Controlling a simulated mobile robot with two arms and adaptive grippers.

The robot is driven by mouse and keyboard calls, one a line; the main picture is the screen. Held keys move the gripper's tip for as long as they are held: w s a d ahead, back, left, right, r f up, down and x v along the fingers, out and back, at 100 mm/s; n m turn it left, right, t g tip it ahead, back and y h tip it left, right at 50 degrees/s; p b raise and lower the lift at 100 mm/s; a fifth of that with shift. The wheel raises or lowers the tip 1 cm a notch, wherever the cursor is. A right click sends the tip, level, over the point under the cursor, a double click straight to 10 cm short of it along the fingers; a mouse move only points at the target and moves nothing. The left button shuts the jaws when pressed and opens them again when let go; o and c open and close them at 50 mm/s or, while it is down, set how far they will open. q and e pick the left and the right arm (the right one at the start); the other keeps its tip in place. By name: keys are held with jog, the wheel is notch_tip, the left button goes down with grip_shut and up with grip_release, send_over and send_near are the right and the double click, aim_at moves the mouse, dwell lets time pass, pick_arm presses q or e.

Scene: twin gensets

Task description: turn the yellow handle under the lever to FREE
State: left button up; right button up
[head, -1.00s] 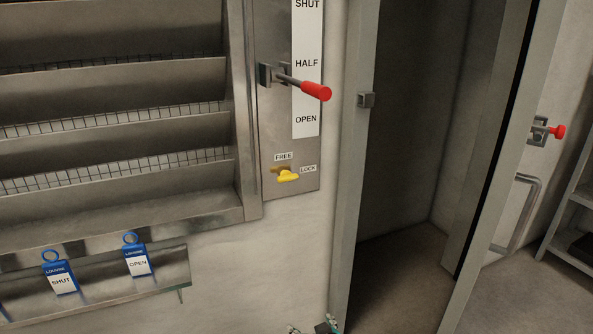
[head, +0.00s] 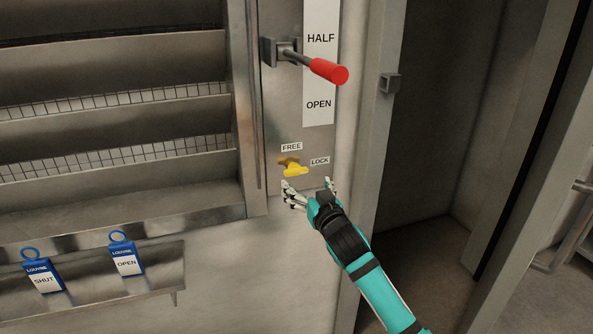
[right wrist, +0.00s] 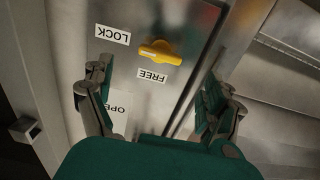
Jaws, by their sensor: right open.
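The yellow handle (head: 296,170) sits on a metal plate below the red-knobbed lever (head: 328,70). Its grip points right and slightly down, toward the LOCK label (head: 320,161); the FREE label (head: 291,147) is above it. In the right wrist view the yellow handle (right wrist: 160,52) shows beyond and between the fingertips, with LOCK and FREE upside down. My right gripper (head: 310,184) is open and empty, just below the handle in the head view and apart from it. It also shows open in the right wrist view (right wrist: 160,85). My left gripper is not in view.
Louvre slats (head: 120,150) fill the left. A door frame (head: 385,130) and open doorway stand to the right. The wall below the plate is clear.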

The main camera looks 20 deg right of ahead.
aim_at(297, 172)
jog(key=w, duration=0.7)
jog(key=shift+w+a, duration=0.1)
jog(key=shift+a, duration=0.05)
jog(key=shift+w, duration=0.65)
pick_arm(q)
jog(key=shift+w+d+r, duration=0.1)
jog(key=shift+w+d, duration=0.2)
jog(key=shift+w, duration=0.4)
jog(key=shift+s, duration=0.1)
pick_arm(e)
jog(key=c, duration=1.2)
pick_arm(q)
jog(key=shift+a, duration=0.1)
